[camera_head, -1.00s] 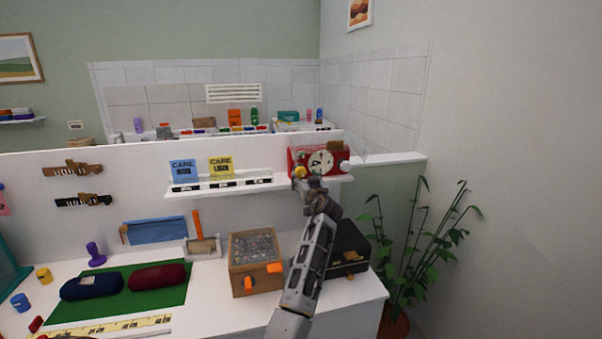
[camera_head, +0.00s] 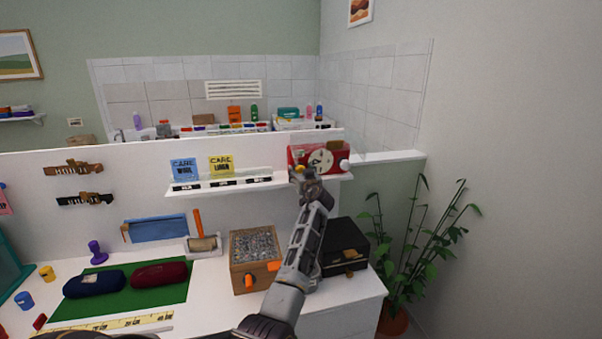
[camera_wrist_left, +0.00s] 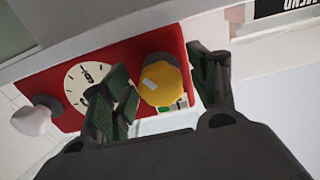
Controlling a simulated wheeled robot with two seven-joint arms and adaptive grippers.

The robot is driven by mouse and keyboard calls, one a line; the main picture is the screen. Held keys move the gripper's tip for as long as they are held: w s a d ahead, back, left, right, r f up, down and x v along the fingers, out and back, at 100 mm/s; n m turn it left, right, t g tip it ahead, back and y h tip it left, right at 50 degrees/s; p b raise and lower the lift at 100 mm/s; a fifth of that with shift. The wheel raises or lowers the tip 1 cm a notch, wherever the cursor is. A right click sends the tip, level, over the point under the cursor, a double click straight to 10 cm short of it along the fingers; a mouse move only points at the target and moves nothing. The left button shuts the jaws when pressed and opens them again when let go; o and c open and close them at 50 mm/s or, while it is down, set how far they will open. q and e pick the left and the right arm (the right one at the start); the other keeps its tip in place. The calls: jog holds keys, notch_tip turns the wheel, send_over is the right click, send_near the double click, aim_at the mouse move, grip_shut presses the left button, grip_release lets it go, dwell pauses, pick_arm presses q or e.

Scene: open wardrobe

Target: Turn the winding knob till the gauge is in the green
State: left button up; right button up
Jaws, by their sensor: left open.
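A red box (camera_head: 334,152) with a white round dial (camera_head: 320,160) stands on the right end of the wall shelf. In the left wrist view the red box (camera_wrist_left: 150,45) carries the dial (camera_wrist_left: 88,84), a yellow knob (camera_wrist_left: 160,84) and a white knob (camera_wrist_left: 32,121). A small patch with green (camera_wrist_left: 183,103) shows beside the yellow knob, mostly hidden, so its reading cannot be told. My left gripper (camera_head: 305,173) is at the box's lower left front. In the wrist view its open fingers (camera_wrist_left: 162,75) stand on either side of the yellow knob; contact cannot be told. My right gripper is not in view.
Blue and yellow care cards (camera_head: 221,167) stand on the shelf left of the box. Below are a wooden box of grey bits (camera_head: 241,278) and a black box (camera_head: 345,247). A plant (camera_head: 415,235) stands at the right.

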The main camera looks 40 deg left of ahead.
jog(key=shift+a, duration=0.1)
pick_arm(q)
jog(key=c, duration=1)
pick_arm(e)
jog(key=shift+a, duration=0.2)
pick_arm(q)
jog(key=shift+m, duration=0.4)
